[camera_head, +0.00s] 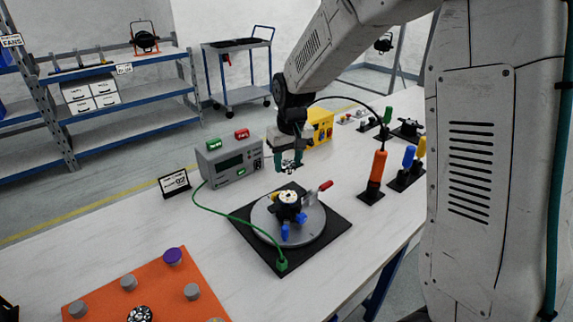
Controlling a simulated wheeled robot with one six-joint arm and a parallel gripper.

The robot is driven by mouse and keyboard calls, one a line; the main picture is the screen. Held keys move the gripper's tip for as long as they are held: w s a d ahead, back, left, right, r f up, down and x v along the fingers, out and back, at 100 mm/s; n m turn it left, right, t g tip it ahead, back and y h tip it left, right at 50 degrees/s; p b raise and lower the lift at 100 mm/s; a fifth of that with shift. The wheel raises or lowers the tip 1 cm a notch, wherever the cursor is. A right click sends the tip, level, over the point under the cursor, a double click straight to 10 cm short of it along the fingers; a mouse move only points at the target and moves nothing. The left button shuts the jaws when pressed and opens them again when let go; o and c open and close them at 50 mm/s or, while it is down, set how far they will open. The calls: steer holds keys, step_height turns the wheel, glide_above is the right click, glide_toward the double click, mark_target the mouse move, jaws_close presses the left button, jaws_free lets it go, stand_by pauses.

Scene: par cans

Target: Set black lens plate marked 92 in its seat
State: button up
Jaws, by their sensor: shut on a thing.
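My gripper (289,158) hangs in the air above the turntable, with teal fingers shut on a small dark plate (291,167) with pale spots. Its marking is too small to read. Below it and apart from it, a black fixture with a pale round top (288,197) stands at the middle of the grey turntable (312,228). Blue and yellow parts and a red-handled lever (325,186) sit around the fixture. The seat's inside cannot be made out. A small sign (173,183) behind the turntable seems to read 92.
A grey meter box (230,163) with a green cable stands behind the turntable. An orange mat (100,292) with several grey pegs, a purple cap (172,256) and a black disc (140,314) lies front left. An orange-handled tool (377,168) stands upright at right.

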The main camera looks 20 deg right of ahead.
mark_target(289, 195)
steer(key=s+n, duration=0.1)
steer(key=s+a+n, duration=0.1)
steer(key=s, duration=0.1)
steer(key=shift+s+a+r, duration=0.1)
steer(key=shift+s, duration=0.1)
steer(key=shift+s+a, duration=0.1)
steer(key=shift+s, duration=0.15)
steer(key=shift+f, duration=2.85)
steer(key=shift+s+f, duration=0.15)
steer(key=o, duration=0.6)
steer(key=shift+o, duration=0.5)
steer(key=o, duration=0.5)
